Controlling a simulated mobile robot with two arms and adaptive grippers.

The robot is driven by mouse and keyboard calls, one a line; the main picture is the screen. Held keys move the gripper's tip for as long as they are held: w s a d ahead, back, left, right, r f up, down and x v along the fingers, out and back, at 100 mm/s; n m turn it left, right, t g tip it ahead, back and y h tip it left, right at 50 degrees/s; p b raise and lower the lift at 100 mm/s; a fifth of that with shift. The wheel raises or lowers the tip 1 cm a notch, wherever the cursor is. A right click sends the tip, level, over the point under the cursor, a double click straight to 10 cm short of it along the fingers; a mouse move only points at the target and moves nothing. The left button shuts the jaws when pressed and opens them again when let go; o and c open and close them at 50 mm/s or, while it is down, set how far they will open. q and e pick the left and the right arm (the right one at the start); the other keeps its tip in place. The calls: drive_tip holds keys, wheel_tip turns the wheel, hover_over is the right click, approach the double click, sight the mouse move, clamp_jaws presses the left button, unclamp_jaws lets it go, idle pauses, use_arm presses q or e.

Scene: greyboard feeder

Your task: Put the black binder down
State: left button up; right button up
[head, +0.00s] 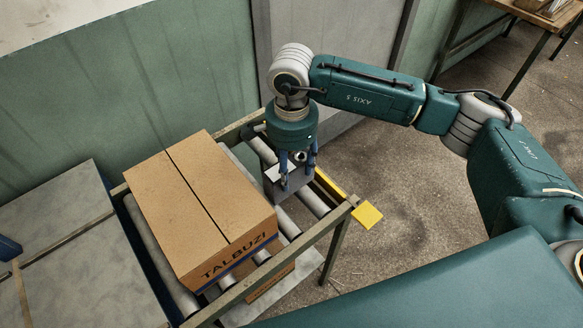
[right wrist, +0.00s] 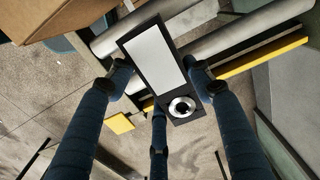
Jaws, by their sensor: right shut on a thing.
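The black binder (head: 291,185) hangs below my right gripper (head: 298,166) at the right end of the roller conveyor (head: 313,200). In the right wrist view the binder (right wrist: 155,55) shows its narrow spine with a white label and a round metal-rimmed finger hole. The blue fingers of my right gripper (right wrist: 160,82) are shut on it from both sides, with another finger near the hole end. The binder looks roughly upright over the rollers. I cannot tell whether its lower edge touches them. My left gripper cannot be made out.
A large cardboard box (head: 195,200) marked TALBUZI stands on the rollers left of the binder. A yellow plate (head: 367,215) sticks out at the conveyor's right corner. Another carton (head: 271,285) shows below the rollers. A grey-topped surface (head: 80,260) lies at left. Open floor lies at right.

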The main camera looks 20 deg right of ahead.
drive_tip(key=shift+f, duration=0.55)
drive_tip(key=shift+f, duration=0.15)
drive_tip(key=o, duration=1.3)
drive_tip(key=shift+o, duration=0.2)
